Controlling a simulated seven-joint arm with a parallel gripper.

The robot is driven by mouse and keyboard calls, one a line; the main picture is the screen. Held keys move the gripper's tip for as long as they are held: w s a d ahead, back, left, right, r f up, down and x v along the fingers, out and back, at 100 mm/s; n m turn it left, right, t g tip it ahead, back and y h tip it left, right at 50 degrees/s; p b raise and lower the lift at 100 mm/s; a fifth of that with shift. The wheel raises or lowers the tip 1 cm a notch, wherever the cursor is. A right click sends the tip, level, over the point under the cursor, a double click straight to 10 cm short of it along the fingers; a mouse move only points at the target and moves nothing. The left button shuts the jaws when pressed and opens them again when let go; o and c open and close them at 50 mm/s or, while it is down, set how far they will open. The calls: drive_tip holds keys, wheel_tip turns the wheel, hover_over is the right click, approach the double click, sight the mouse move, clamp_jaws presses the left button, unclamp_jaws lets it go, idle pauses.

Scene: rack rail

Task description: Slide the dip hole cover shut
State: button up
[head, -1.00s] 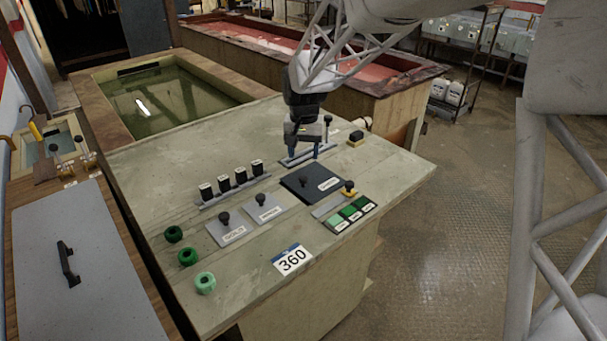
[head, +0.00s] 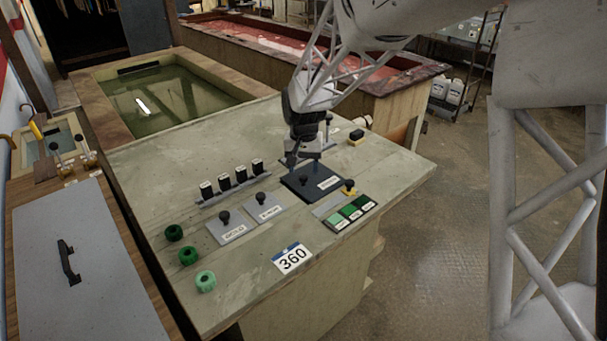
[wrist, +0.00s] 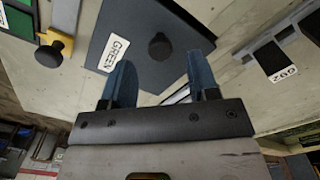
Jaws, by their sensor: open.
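The dark square cover (head: 303,197) with a black knob (head: 303,180) lies flat on the workbench. In the wrist view the cover (wrist: 185,22) has a label reading GREEN and its round knob (wrist: 160,46) stands just beyond my fingertips. My gripper (head: 304,161) is at the cover's far edge, and in the wrist view its two blue fingers (wrist: 163,68) are apart with nothing between them. The knob appears clear of the fingers. I cannot tell whether any hole lies open under or beside the cover.
Two grey plates with knobs (head: 227,232) lie left of the cover. A yellow slider with a black knob (head: 348,187) and green swatches (head: 351,213) are at its right. Several black-and-white switches (head: 223,182) stand behind the grey plates. A liquid-filled tank (head: 165,95) is beyond.

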sight(303, 176)
drive_tip(key=shift+f, duration=1.5)
clamp_jaws()
